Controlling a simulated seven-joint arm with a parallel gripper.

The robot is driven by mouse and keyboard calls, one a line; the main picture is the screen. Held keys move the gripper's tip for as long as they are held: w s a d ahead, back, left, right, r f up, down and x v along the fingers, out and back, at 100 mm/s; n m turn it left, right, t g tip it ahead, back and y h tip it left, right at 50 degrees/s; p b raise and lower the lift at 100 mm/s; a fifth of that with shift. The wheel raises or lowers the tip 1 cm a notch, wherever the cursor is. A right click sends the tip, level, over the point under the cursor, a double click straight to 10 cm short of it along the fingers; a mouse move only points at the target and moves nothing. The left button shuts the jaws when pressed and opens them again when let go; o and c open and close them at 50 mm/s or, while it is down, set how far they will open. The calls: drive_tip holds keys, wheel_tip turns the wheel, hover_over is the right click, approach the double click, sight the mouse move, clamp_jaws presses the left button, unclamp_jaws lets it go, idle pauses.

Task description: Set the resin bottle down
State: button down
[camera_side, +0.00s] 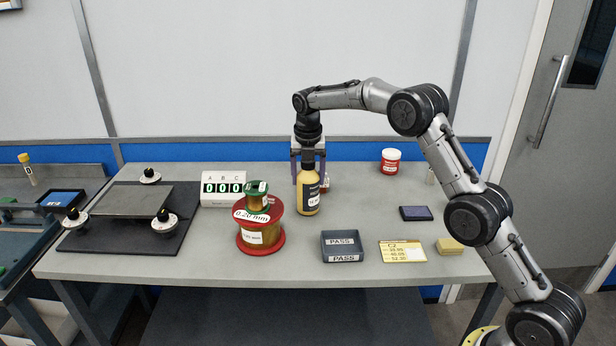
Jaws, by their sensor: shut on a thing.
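The resin bottle (308,195) is yellow with a dark label and a dark cap. It is upright near the middle of the bench (200,257). My gripper (309,160) comes down from above and is shut on the bottle at its upper part. The bottle's base appears at or very close to the bench top; I cannot tell whether it touches. A small reddish thing (325,184) is partly hidden behind the bottle.
A red wire spool (272,238) with a smaller green spool (257,201) on it stands close left of the bottle. A dark PASS tray (328,250) is in front. A counter box (223,189) stands behind left, a red-and-white jar (390,161) behind right.

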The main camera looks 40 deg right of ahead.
idle(0.3)
unclamp_jaws()
drive_tip(key=shift+f, duration=0.2)
drive_tip(key=r, duration=0.4)
drive_tip(key=s+a+r, duration=0.1)
drive_tip(key=r, duration=0.7)
drive_tip(key=shift+s+a+r, duration=0.15)
drive_tip(key=shift+s+r, duration=0.05)
drive_tip(key=s+a+r+m+t, duration=0.1)
drive_tip(key=s+a+r+m, duration=0.2)
drive_tip(key=s, duration=0.4)
drive_tip(key=s+a+r+m+t, duration=0.1)
drive_tip(key=s+r+m, duration=0.2)
drive_tip(key=s+m, duration=0.3)
drive_tip(key=s+a+r+m, duration=0.2)
drive_tip(key=s+r+m, duration=0.15)
drive_tip(key=s, duration=0.35)
drive_tip(key=s+f+m, duration=0.3)
drive_tip(key=s+m, duration=0.1)
drive_tip(key=s, duration=0.3)
drive_tip(key=s+a+f+m+t, duration=0.1)
drive_tip(key=s+f+m, duration=0.2)
drive_tip(key=s+m, duration=0.2)
drive_tip(key=s+a+f+m+t+y, duration=0.1)
drive_tip(key=s+f+m, duration=0.2)
drive_tip(key=s, duration=0.6)
drive_tip(key=shift+s+a+f+m, duration=0.2)
drive_tip(key=shift+f+m, duration=0.2)
drive_tip(key=shift+m, duration=0.85)
